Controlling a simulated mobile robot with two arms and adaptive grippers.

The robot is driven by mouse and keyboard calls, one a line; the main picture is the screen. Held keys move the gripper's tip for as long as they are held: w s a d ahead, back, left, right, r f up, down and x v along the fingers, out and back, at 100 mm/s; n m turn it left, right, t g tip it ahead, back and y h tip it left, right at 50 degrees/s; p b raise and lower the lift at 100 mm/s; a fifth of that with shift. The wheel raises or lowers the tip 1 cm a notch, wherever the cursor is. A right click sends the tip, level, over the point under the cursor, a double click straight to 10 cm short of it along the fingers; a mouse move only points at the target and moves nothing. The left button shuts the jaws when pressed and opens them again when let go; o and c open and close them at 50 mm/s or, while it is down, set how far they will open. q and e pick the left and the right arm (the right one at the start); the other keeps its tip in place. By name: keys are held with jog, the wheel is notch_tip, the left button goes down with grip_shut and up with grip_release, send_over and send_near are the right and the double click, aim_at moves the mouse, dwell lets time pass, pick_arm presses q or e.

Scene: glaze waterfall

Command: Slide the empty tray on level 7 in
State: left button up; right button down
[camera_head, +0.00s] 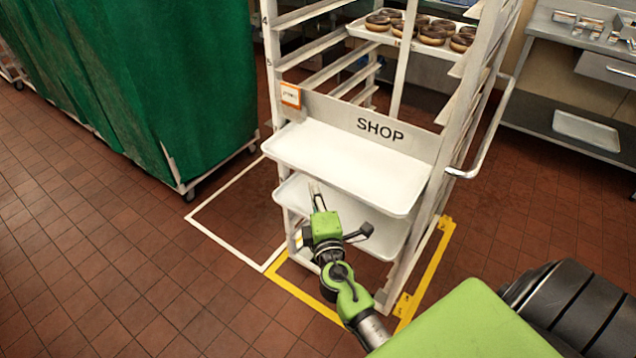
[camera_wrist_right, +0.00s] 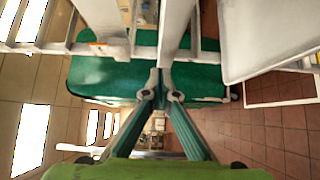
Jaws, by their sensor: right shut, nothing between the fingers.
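A white rack with a SHOP sign (camera_head: 380,130) holds two empty white trays jutting toward me. The upper empty tray (camera_head: 345,160) sits just below the sign. The lower empty tray (camera_head: 385,235) is under it and partly hidden by my right arm. Small 4 and 5 marks show on the left post; I cannot read a 7. My right gripper (camera_head: 314,188) is shut and empty, near the front edge of the upper tray and over the lower one. Contact is unclear. Its closed fingers also show in the right wrist view (camera_wrist_right: 161,84). My left gripper is out of view.
A tray of chocolate donuts (camera_head: 412,32) sits higher in the rack. A green covered cart (camera_head: 140,80) stands left. A metal counter (camera_head: 570,80) stands right. A side handle (camera_head: 485,140) sticks out from the rack. The tiled floor at left is clear.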

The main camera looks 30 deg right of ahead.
aim_at(343, 166)
jog(key=shift+w+d, duration=0.2)
jog(key=shift+d, duration=0.45)
jog(key=shift+w+d, duration=0.1)
jog(key=shift+d, duration=0.05)
jog(key=w+d, duration=0.1)
jog(key=d, duration=0.2)
jog(key=w+d+b, duration=0.1)
jog(key=w+d, duration=0.1)
jog(key=d, duration=0.2)
jog(key=w+d+b, duration=0.1)
jog(key=d, duration=0.3)
jog(key=shift+w, duration=0.25)
